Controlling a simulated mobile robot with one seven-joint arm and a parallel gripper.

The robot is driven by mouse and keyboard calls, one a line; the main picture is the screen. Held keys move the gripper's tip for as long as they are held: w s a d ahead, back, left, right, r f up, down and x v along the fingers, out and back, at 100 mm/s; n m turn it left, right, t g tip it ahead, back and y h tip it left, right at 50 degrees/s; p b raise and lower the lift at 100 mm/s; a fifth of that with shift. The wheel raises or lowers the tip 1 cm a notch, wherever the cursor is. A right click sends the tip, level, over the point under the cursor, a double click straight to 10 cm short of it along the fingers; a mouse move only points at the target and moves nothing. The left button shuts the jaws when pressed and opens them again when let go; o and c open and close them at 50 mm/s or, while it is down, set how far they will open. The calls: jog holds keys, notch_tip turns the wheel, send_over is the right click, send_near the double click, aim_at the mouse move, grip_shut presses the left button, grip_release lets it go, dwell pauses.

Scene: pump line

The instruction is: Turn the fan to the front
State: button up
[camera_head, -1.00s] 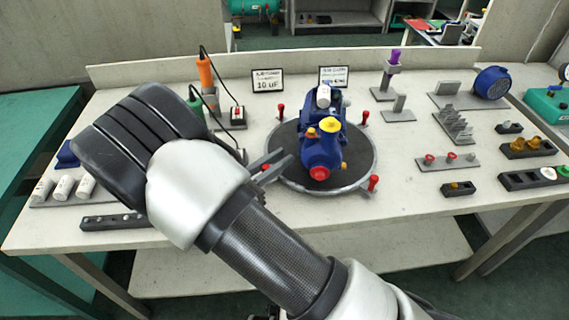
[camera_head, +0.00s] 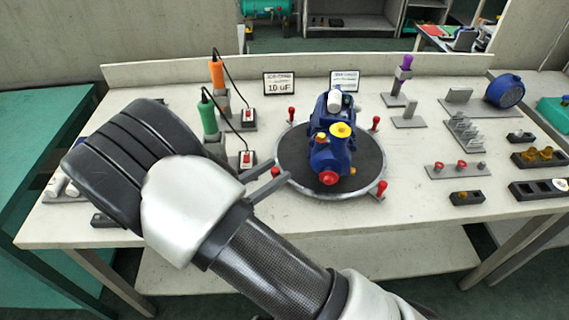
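A blue pump (camera_head: 326,152) stands on a round dark turntable (camera_head: 363,160) with a light rim, near the middle of the bench. Its red end (camera_head: 328,178) faces the front, and a yellow round part (camera_head: 341,130) sits on top. The pump's back end is mostly hidden, and I cannot make out a fan on it. Red-knobbed pegs stand around the rim, one at front right (camera_head: 381,188) and one at left (camera_head: 275,172). My gripper (camera_head: 279,170) is at the turntable's left edge, its two fingers apart. The left peg's knob shows between the fingertips; I cannot tell whether they touch.
A blue round cover (camera_head: 505,91) stands at the back right of the bench. Orange (camera_head: 217,74) and green (camera_head: 208,117) tools stand left, near red switches. Two label signs (camera_head: 279,84) stand behind the turntable. Racks of small parts (camera_head: 465,136) fill the right side.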

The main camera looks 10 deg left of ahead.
jog(key=v, duration=1.2)
jog(key=shift+s+p, duration=0.15)
jog(key=shift+p, duration=0.2)
